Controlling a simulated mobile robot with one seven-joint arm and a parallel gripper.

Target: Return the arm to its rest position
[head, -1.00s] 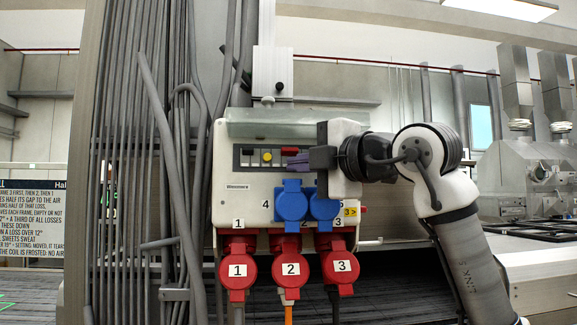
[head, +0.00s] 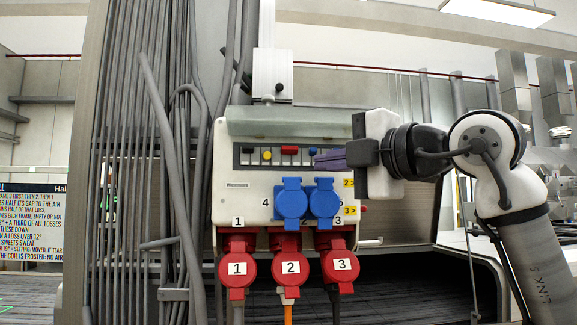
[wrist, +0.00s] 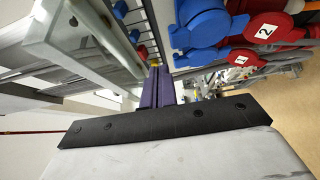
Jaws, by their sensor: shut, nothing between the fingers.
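My gripper (head: 330,160) is at the right side of the socket box in the head view. Its purple fingers point left and are shut with nothing between them. In the wrist view the closed fingers (wrist: 158,88) stick out past the black bar of the gripper. The box (head: 228,200) is white with a clear raised cover (head: 285,122) above a row of switches. From this view the fingertips overlap the right part of the box front; whether they touch it I cannot tell. My arm bends down to the lower right.
Blue sockets (head: 292,203) and red numbered sockets (head: 291,268) sit on the lower box, with an orange cable (head: 288,313) below. Grey conduits (head: 150,150) run up the left. A counter (head: 470,240) is at the right. Open air lies right of the box.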

